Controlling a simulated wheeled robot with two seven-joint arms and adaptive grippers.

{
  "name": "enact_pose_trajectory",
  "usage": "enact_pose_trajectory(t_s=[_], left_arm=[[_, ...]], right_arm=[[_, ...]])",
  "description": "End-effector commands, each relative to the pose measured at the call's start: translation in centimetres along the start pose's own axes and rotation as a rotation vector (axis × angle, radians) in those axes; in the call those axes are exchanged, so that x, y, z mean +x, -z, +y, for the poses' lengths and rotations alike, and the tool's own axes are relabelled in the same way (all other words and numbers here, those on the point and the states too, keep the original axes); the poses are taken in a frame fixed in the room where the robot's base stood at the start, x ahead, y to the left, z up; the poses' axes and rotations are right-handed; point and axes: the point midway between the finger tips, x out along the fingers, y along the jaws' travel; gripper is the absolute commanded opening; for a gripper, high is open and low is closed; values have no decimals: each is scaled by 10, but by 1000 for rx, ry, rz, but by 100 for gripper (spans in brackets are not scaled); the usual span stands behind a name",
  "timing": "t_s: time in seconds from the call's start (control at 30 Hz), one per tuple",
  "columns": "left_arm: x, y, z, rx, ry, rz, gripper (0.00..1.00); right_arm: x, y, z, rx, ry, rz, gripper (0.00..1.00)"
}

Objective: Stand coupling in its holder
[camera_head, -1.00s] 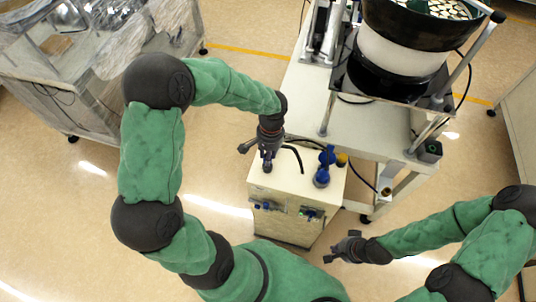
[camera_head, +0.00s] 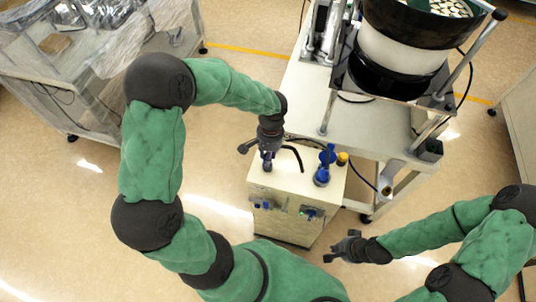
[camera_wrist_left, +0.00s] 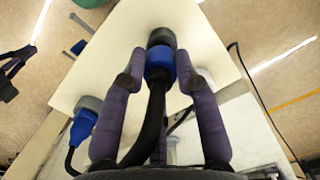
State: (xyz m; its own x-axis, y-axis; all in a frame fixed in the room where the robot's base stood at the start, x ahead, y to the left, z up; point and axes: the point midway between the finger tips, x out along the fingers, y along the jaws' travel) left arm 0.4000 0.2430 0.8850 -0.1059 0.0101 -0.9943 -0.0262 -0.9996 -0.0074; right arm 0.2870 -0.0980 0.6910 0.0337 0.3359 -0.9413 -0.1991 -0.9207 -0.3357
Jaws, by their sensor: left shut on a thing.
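My left gripper (camera_head: 267,162) is over the left part of the top of a cream box (camera_head: 289,230). In the left wrist view, its two purple fingers (camera_wrist_left: 160,72) are shut on a blue coupling (camera_wrist_left: 158,58) with a dark grey end and a black cable. The coupling's dark end points away from the gripper, over the cream surface. I cannot tell whether it touches the surface or sits in a holder. My right gripper (camera_head: 346,246) is empty, with its fingers apart, in front of the box at the right.
Blue fittings (camera_head: 321,177) and a yellow-topped part (camera_head: 342,158) stand on the right of the box top. A second blue connector (camera_wrist_left: 83,125) with a cable shows in the left wrist view. A feeder table (camera_head: 355,130) stands behind. A wrapped cart (camera_head: 95,85) is at the left.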

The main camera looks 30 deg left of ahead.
Motion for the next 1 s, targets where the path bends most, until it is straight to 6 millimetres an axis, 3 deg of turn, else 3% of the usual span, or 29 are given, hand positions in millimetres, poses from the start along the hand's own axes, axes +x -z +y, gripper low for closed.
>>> enact_pose_trajectory(t_s=[1.0], left_arm=[[14,2,0,0,0,0,0]], right_arm=[[10,0,4,0,0,0,0]])
